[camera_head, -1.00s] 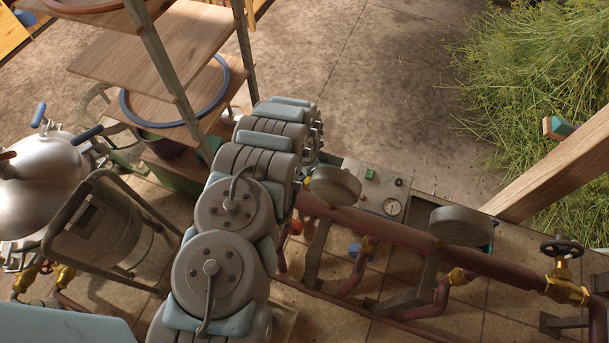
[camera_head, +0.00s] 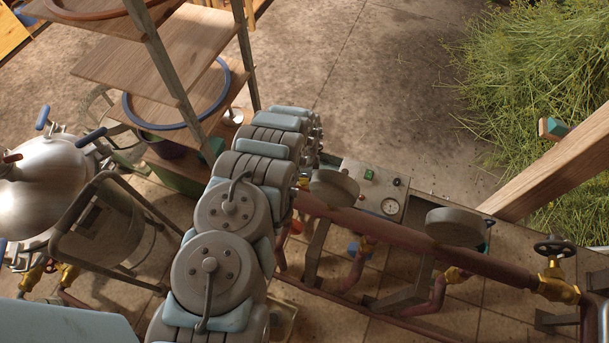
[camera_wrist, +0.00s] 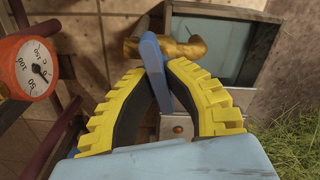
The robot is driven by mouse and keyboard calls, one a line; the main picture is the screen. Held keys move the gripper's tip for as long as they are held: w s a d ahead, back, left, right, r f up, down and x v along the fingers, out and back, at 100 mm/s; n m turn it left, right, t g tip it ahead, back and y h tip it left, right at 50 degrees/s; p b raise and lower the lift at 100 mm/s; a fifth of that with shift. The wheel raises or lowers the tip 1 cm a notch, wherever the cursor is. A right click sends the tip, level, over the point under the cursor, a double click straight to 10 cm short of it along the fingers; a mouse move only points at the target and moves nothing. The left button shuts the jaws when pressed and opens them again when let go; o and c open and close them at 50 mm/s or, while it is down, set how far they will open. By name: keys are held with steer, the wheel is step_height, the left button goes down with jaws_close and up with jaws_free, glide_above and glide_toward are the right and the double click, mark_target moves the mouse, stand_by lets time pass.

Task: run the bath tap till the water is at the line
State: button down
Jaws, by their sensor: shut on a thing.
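In the wrist view my gripper (camera_wrist: 158,68) has its two yellow-and-black fingers closed around a blue tap lever (camera_wrist: 151,52). The lever crosses in front of a brass tap (camera_wrist: 188,47) and its lower end shows between the fingers. Behind the tap is a grey-rimmed bath (camera_wrist: 178,12) with a blue-green inside. I cannot make out the water level or a line clearly. In the head view my arm hides the gripper, and I cannot pick out the tap or the bath there.
An orange-rimmed dial gauge (camera_wrist: 27,68) stands left of my gripper. In the head view, a dark red pipe (camera_head: 400,233) with a brass valve (camera_head: 557,288) runs right of my arm. A shelf rack (camera_head: 150,65) and a steel vessel (camera_head: 50,180) stand left.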

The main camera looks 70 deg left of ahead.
steer(key=shift+m, duration=1.9)
steer(key=c, duration=1.1)
jaws_free()
steer(key=shift+r, duration=0.1)
steer(key=shift+r, duration=4.2)
steer(key=shift+w+a+r, duration=0.1)
steer(key=shift+a+r, duration=0.1)
steer(key=shift+r, duration=0.85)
steer(key=shift+d+r, duration=0.2)
steer(key=shift+r, duration=0.35)
